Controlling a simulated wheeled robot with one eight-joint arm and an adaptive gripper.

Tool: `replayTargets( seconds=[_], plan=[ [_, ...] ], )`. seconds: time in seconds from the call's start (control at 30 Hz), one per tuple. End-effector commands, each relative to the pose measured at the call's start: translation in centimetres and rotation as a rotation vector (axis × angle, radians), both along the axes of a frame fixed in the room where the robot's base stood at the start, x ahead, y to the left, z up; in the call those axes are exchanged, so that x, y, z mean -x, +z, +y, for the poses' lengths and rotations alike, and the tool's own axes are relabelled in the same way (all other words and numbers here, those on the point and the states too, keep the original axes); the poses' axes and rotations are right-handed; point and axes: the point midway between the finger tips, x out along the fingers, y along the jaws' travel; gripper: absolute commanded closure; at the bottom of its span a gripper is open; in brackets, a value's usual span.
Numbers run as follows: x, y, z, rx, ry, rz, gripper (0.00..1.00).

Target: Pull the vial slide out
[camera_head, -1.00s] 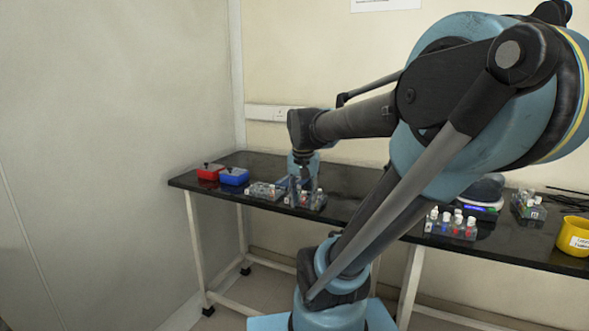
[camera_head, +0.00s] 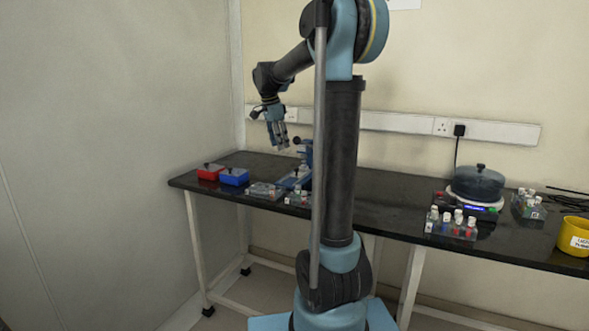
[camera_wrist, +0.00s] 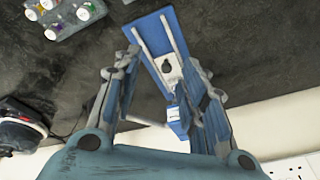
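The vial slide is a blue device standing on the black bench. In the head view its upright (camera_head: 307,155) and blue base (camera_head: 294,180) show behind my arm, with a dark knob at the upper left. In the wrist view it is a blue plate (camera_wrist: 153,28) with two pale rails and a light carriage (camera_wrist: 168,66) with a dark round part. My gripper (camera_head: 281,147) is raised above the bench, left of the upright and apart from it. My arm hides part of the slide.
A red box (camera_head: 209,172) and a blue box (camera_head: 234,177) stand at the left bench end. Clear vial racks (camera_head: 264,190) sit near the slide. At right are a vial rack (camera_head: 452,226), a dark pot (camera_head: 478,182) on a heater and a yellow container (camera_head: 574,236).

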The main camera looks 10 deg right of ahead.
Motion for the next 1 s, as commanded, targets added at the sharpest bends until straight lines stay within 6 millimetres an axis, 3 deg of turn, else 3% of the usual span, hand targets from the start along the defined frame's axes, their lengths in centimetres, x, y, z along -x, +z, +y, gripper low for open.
replayTargets(
  seconds=[0.03,0.2,0.47,0.67,1.0],
  plan=[
    [-1.3,0.4,0.0,0.018,-0.027,0.002,0.61],
    [-4.2,1.8,-0.5,0.1,-0.112,0.014,0.61],
    [-5.6,2.7,-1.0,0.164,-0.16,0.022,0.61],
    [-5.8,0.9,-1.9,0.165,-0.163,0.023,0.61],
    [-6.1,-4.6,-4.5,0.165,-0.166,0.023,0.61]
  ],
)
